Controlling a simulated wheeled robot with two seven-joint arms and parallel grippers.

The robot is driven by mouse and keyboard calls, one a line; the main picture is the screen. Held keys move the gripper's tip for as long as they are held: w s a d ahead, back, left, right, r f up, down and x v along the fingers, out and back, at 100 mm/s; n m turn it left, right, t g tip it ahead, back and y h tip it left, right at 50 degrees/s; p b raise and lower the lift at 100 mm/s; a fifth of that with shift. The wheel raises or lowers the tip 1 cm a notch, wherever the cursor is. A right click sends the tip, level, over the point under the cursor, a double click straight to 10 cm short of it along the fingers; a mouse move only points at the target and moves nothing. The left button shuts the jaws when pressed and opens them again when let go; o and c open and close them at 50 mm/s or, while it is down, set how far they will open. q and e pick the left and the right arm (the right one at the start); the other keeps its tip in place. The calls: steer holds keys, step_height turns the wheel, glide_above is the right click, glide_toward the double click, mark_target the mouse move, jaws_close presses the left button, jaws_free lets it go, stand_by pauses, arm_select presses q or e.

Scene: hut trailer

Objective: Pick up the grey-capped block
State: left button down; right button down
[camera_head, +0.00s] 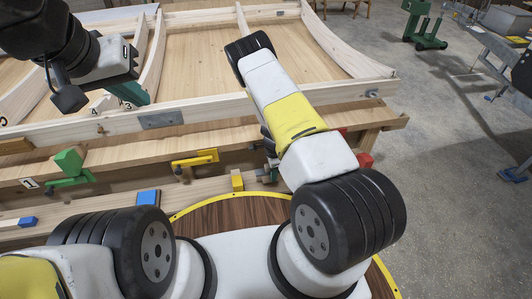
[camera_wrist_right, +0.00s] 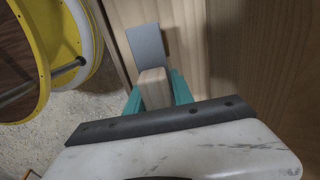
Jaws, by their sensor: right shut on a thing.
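The grey-capped block shows in the right wrist view, with a flat grey cap (camera_wrist_right: 147,44) and a pale wooden body (camera_wrist_right: 155,89). My right gripper (camera_wrist_right: 157,88) has its teal fingers on both sides of the wooden body and is shut on it. Pale wooden boards lie close behind the block; I cannot tell whether it touches them. In the head view my right arm hides most of this gripper and I cannot make out the block. My left gripper (camera_head: 130,93) hangs over the wooden frame at the upper left, and its finger gap is unclear.
A wooden bench (camera_head: 220,140) carries a large curved timber frame (camera_head: 205,118). Along its near side are a green clamp (camera_head: 69,164), a yellow clamp (camera_head: 195,160) and blue-topped blocks (camera_head: 148,197). Open concrete floor (camera_head: 440,130) lies to the right.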

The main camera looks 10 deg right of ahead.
steer(key=s+a+r, duration=0.1)
steer(key=s+a, duration=0.1)
steer(key=s, duration=0.5)
steer(key=s+a+r, duration=0.1)
steer(key=s, duration=0.7)
steer(key=shift+s+a+r, duration=0.25)
steer(key=shift+s+a, duration=0.05)
steer(key=shift+a, duration=0.05)
